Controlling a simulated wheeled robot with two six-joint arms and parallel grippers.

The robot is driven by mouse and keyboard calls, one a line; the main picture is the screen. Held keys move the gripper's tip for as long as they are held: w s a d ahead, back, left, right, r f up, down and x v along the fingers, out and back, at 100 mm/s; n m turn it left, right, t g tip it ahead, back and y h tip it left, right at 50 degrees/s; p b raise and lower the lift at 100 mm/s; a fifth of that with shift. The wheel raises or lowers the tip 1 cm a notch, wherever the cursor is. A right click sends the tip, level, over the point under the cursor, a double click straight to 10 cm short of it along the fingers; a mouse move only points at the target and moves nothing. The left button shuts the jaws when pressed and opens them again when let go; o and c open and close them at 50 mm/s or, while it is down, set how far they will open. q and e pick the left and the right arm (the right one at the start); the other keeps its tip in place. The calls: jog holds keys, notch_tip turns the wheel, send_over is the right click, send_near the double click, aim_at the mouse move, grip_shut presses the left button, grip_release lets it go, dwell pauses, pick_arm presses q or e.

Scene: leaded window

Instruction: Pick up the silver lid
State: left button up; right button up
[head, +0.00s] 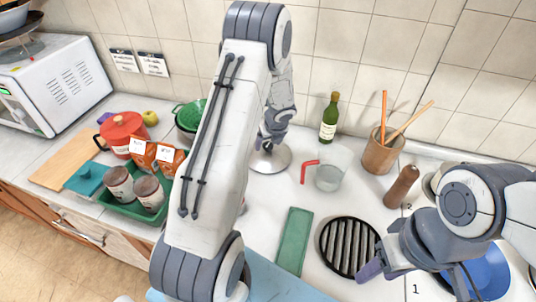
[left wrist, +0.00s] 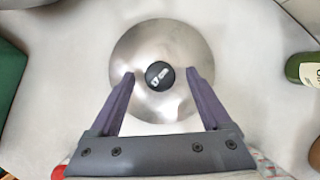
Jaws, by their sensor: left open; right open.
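The silver lid (head: 270,159) lies on the white counter toward the back, partly hidden behind my left arm in the head view. In the left wrist view the lid (left wrist: 160,45) is a round, shiny disc with a black knob (left wrist: 159,75) at its middle. My left gripper (left wrist: 160,75) is open over the lid, with one purple finger on each side of the knob. The fingers look apart from the knob. In the head view the left gripper (head: 270,143) is just above the lid. My right gripper (head: 378,275) is at the lower right, away from the lid; its fingers are partly hidden.
A green bottle (head: 330,117), a clear pitcher (head: 331,170) with a red handle and a wooden utensil holder (head: 382,152) stand right of the lid. A green colander (head: 190,117) and a green crate (head: 128,207) with cans and boxes are at left. A black grill (head: 349,247) lies in front.

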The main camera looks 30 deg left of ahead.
pick_arm(q)
jog(key=shift+f, duration=0.2)
grip_shut()
jog(key=shift+r, duration=0.1)
dwell(1.2)
